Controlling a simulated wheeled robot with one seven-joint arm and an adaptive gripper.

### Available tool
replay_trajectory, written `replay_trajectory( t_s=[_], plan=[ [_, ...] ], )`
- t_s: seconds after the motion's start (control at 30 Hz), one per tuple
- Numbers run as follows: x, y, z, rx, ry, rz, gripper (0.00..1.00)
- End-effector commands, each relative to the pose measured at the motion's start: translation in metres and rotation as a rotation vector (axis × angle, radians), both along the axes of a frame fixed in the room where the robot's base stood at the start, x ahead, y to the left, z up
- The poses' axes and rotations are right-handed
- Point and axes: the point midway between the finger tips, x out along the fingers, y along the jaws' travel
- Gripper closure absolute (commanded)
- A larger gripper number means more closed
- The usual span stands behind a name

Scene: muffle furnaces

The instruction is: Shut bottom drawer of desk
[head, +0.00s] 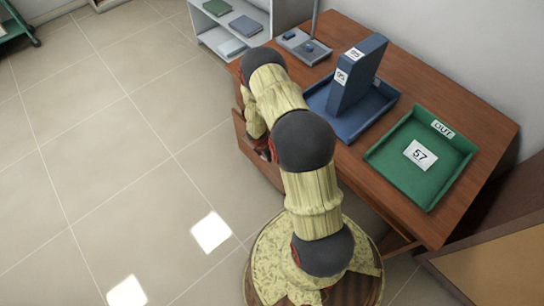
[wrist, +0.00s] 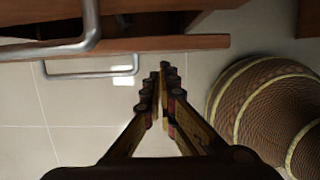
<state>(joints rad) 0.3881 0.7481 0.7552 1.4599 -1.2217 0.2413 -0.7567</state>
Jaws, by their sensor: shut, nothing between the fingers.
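The brown wooden desk (head: 440,222) stands at the right in the head view. Its drawer side faces left, and wooden drawer panels (head: 262,172) show there, partly hidden by my arm. In the wrist view a drawer front (wrist: 190,42) is seen edge-on from above, with a dark gap behind it, so this lower drawer looks pulled out. Its metal handle (wrist: 90,75) sticks out from it. A second handle (wrist: 45,51) shows nearer the camera. My gripper (wrist: 164,68) is shut and empty, its fingertips appearing just outside the drawer front; contact cannot be told.
On the desk are a blue tray (head: 352,128) with a blue binder (head: 362,72), a green tray (head: 440,182) and a grey organizer (head: 300,45). A white shelf (head: 215,38) stands beyond the desk. The tiled floor (head: 110,150) at left is clear.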

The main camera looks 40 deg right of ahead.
Motion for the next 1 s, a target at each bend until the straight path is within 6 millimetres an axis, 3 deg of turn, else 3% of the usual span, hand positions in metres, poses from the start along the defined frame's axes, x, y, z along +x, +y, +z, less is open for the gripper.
replay_trajectory(
  t_s=[0.13, 0.4, 0.7, 0.77, 0.87, 1.0],
  plan=[
    [0.008, 0.025, -0.001, 0.0, 0.0, 0.001, 1.0],
    [0.008, 0.037, 0.063, -0.001, -0.001, -0.004, 1.0],
    [0.008, 0.046, 0.095, 0.0, 0.0, -0.003, 1.0],
    [0.009, 0.05, 0.096, 0.0, 0.001, 0.004, 1.0],
    [0.008, 0.072, 0.087, 0.005, 0.018, 0.045, 1.0],
    [-0.004, 0.134, 0.045, 0.016, 0.09, 0.176, 1.0]
  ],
)
